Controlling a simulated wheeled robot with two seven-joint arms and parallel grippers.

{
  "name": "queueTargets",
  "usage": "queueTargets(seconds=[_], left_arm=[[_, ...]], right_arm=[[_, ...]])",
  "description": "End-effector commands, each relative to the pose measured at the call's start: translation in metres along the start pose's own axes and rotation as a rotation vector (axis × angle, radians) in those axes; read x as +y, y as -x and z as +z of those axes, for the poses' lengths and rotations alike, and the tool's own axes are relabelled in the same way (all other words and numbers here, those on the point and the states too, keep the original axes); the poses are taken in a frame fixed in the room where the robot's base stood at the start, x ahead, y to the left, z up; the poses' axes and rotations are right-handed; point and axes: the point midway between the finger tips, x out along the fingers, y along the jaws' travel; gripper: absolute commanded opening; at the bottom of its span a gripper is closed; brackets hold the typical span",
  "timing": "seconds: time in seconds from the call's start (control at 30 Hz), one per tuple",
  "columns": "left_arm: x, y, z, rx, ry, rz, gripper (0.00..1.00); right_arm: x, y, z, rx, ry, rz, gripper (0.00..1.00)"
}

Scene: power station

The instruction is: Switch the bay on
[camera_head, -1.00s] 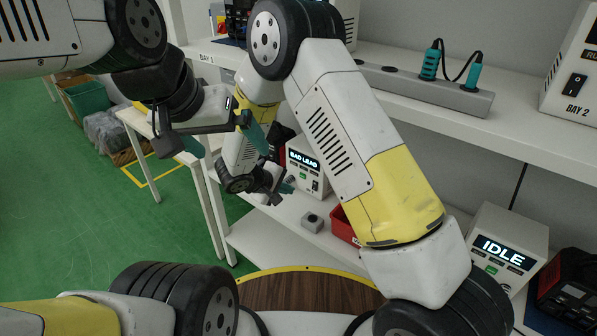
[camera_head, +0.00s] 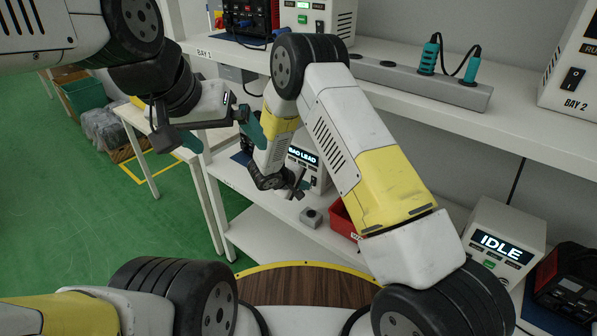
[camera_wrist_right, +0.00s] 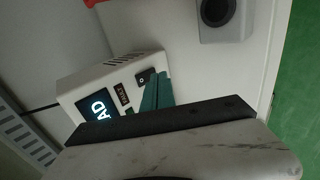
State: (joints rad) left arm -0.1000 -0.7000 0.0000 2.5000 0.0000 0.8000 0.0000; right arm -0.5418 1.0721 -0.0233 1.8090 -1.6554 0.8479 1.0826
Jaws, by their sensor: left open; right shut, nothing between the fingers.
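The BAD LEAD box (camera_head: 322,178) stands on the lower shelf, partly hidden by my right arm. In the right wrist view the box (camera_wrist_right: 120,67) shows its lit display and a small rocker switch (camera_wrist_right: 146,77) marked O. My right gripper (camera_wrist_right: 155,90) is shut and empty, its teal fingers right by that switch; contact cannot be told. In the head view my right gripper (camera_head: 302,187) is in front of the box. My left gripper (camera_head: 222,134) is open and empty, in the air left of my right arm. The BAY 1 label (camera_head: 204,53) is on the upper shelf edge.
A grey box with a round dark top (camera_head: 311,217) and a red bin (camera_head: 344,222) stand on the lower shelf. An IDLE box (camera_head: 502,240) is at right. The BAY 2 unit (camera_head: 572,75) and a power strip (camera_head: 420,83) are on the upper shelf.

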Motion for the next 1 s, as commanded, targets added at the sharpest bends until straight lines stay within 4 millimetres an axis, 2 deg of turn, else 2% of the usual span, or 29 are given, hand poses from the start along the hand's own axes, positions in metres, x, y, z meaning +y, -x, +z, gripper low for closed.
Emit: queueTargets(seconds=[0.2, 0.53, 0.63, 1.0], left_arm=[[0.000, 0.000, 0.000, 0.000, 0.000, 0.000, 1.00], [0.000, 0.000, 0.000, 0.000, 0.000, 0.000, 1.00], [0.000, 0.000, 0.000, 0.000, 0.000, 0.000, 1.00], [0.000, 0.000, 0.000, 0.000, 0.000, 0.000, 1.00]], right_arm=[[0.009, -0.013, 0.000, 0.001, 0.001, -0.001, 0.00], [0.010, -0.014, 0.000, 0.001, 0.001, -0.001, 0.00], [0.011, -0.019, 0.000, 0.000, 0.002, 0.000, 0.00], [0.015, -0.017, 0.000, -0.001, 0.000, 0.001, 0.00]])
